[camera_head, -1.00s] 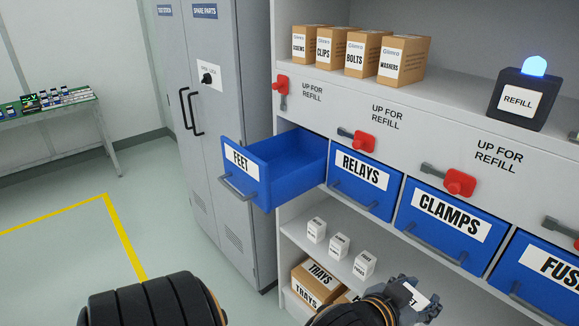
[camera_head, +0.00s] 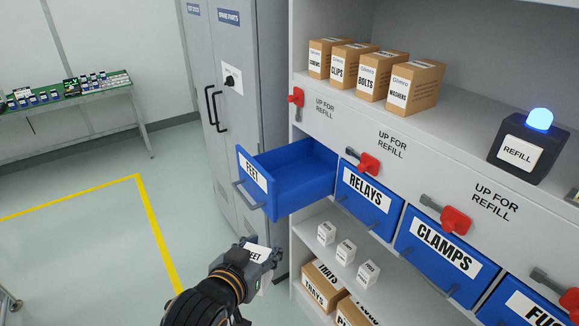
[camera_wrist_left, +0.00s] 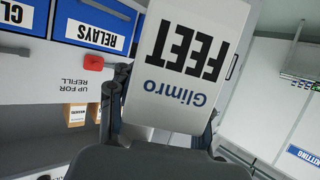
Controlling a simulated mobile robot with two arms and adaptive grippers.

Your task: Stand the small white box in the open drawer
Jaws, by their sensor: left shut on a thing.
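My left gripper (camera_head: 262,262) is shut on a small white box (camera_head: 257,254) labelled FEET. The box also fills the middle of the left wrist view (camera_wrist_left: 182,65), where its label reads Glimro FEET upside down. The box is held in front of and below the open blue drawer (camera_head: 300,183), whose front is also labelled FEET. The drawer is pulled out and the part of its inside that shows is empty. My right gripper is in neither current view.
Shut blue drawers RELAYS (camera_head: 368,200) and CLAMPS (camera_head: 440,257) are to the right. Small white boxes (camera_head: 346,251) stand on the shelf below, above brown cartons (camera_head: 322,285). A grey cabinet (camera_head: 235,110) stands left of the drawer.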

